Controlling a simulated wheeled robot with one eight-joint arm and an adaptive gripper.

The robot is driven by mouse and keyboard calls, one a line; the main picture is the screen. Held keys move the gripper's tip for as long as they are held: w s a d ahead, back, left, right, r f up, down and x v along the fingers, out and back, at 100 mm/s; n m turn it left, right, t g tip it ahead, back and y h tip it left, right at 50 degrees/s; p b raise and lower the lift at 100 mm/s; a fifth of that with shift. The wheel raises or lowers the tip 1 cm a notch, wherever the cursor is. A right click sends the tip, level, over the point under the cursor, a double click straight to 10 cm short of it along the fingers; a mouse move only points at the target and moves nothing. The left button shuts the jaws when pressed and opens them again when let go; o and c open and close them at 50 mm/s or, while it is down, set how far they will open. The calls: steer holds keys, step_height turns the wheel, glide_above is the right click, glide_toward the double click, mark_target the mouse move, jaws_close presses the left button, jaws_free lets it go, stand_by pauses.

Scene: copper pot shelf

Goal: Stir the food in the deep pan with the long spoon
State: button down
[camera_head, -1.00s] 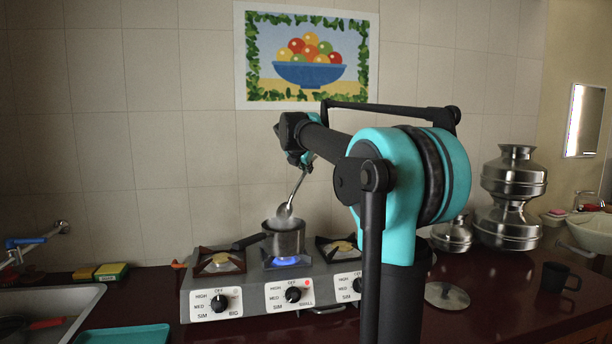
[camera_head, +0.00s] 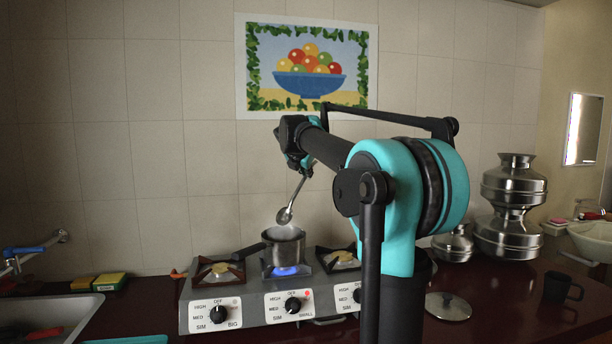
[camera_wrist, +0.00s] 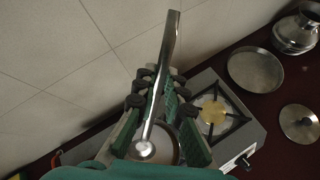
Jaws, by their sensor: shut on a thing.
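A small deep metal pan (camera_head: 284,249) sits on the middle burner of the stove (camera_head: 250,303), over a blue flame, with its dark handle pointing left. A long metal spoon (camera_head: 296,191) hangs from my gripper (camera_head: 299,160) with its bowl down, just above the pan's rim. In the wrist view my gripper (camera_wrist: 155,105) is shut on the spoon (camera_wrist: 160,80), whose handle end sticks up past the fingers. The pan (camera_wrist: 165,146) shows partly there, behind the spoon and fingers. The food inside is not clearly visible.
Empty burners (camera_head: 218,269) flank the pan on both sides. The tiled wall (camera_head: 160,160) stands close behind the stove. Steel pots (camera_head: 512,210), a lid (camera_head: 448,306) and a dark mug (camera_head: 560,287) stand to the right. A sink (camera_head: 60,318) is at the left.

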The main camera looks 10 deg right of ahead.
steer(key=shift+r, duration=2.35)
